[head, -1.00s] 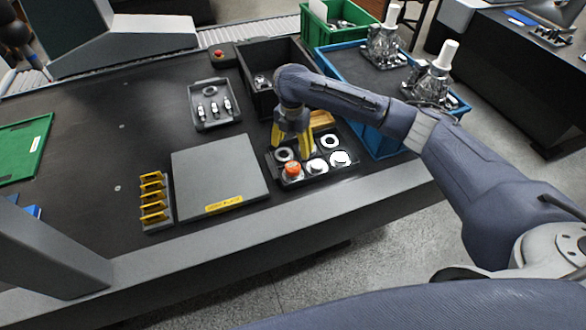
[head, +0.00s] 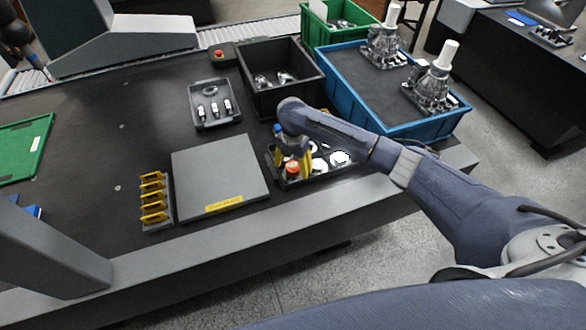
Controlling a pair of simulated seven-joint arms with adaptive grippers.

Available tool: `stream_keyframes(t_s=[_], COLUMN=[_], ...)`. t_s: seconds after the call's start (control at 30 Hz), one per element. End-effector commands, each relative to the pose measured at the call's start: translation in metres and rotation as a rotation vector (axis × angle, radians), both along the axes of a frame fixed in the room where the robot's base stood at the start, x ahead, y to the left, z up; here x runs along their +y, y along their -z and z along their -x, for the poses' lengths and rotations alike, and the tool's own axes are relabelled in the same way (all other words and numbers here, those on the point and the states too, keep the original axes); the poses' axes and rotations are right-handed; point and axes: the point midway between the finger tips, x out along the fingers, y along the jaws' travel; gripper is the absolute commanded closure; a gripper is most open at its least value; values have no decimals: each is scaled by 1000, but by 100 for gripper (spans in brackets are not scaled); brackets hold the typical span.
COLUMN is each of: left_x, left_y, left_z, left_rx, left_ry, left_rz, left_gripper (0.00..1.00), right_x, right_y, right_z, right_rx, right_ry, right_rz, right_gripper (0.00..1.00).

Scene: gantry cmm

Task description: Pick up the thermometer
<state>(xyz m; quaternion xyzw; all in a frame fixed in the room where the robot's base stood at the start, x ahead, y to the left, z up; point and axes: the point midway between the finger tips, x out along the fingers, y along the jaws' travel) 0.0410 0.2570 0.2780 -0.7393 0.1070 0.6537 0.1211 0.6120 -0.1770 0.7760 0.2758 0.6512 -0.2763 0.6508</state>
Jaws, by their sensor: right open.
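My right gripper (head: 292,160) is open, its yellow fingers pointing down over the left part of a black tray (head: 318,177) at the table's front right. An orange-capped piece (head: 292,169) stands in that tray, just in front of the fingers; I cannot tell whether they touch it. White and metal round pieces (head: 320,164) sit in the tray to the right. I cannot make out for certain which thing is the thermometer; my wrist hides part of the tray. My left gripper is not in view.
A grey plate (head: 218,172) and a rack of yellow pieces (head: 153,200) lie to the left. A small grey tray (head: 226,120) holds metal parts. A black bin (head: 258,98) and a blue crate (head: 375,127) stand behind. The table's left middle is clear.

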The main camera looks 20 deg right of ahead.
Motion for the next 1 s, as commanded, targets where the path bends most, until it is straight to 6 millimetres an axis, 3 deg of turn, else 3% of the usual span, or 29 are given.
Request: stream_keyframes(t_s=[0.4, 1.0], left_x=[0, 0], left_y=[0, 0], left_z=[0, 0], left_rx=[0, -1], left_ry=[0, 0], left_rz=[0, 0], left_gripper=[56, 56], right_x=[0, 0], right_y=[7, 7], right_z=[0, 0], right_rx=[-1, -1], right_ry=[0, 0], right_rz=[-1, -1], right_gripper=[28, 96])
